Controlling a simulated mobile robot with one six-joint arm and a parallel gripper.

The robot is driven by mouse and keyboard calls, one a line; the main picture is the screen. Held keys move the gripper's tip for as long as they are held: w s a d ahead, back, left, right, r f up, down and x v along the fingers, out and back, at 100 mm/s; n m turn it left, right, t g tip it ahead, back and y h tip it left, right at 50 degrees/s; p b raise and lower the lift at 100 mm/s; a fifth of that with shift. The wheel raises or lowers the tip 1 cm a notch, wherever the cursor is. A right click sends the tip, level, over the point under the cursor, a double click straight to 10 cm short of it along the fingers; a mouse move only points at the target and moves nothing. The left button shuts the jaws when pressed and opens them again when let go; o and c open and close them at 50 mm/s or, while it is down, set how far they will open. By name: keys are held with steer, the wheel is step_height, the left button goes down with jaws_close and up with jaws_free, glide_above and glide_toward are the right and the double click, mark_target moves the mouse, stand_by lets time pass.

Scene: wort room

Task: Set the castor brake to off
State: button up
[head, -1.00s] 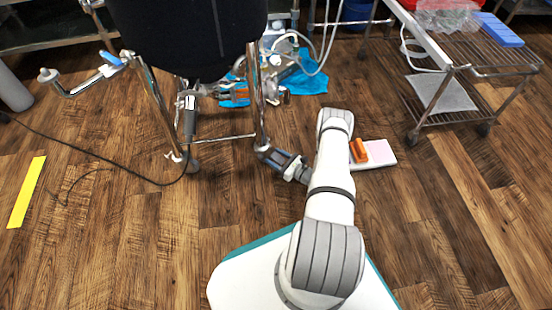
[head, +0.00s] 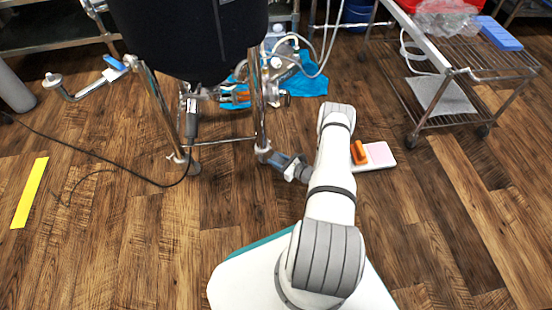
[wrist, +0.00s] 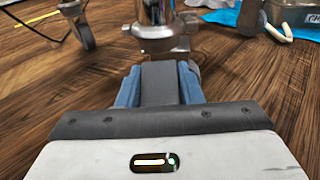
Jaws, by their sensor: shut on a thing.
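The wheeled stand's front-right leg ends in a castor (head: 263,149), next to my gripper (head: 277,159) near the floor. In the wrist view the castor's metal stem and housing (wrist: 163,32) are straight ahead, just beyond the fingertips. My gripper (wrist: 160,82) has blue fingers on either side of a flat grey piece, which looks like the castor's brake lever (wrist: 159,85), and is shut on it. The castor wheel is mostly hidden, and I cannot tell the lever's on or off position.
The dark vessel (head: 190,35) stands above the legs. Another castor (head: 190,167) is at the left, with a black cable (head: 110,162) on the floor. A white tray with an orange tool (head: 358,152) lies right of my arm. A wire cart (head: 470,90) stands at the right.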

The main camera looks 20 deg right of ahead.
steer(key=r+g+h+p, duration=0.1)
steer(key=g+p, duration=0.1)
steer(key=p, duration=0.1)
steer(key=shift+d+r+g+h, duration=0.1)
steer(key=shift+r+g+h, duration=0.1)
steer(key=shift+g+h, duration=0.15)
steer(key=shift+r+g+h+p, duration=0.15)
steer(key=shift+g+h+p, duration=0.7)
steer(key=shift+g, duration=0.6)
steer(key=o, duration=1)
steer(key=p+v, duration=0.3)
steer(key=v, duration=0.4)
steer(key=shift+s+d+r, duration=0.1)
steer(key=shift+s+r, duration=0.15)
steer(key=shift+r, duration=0.05)
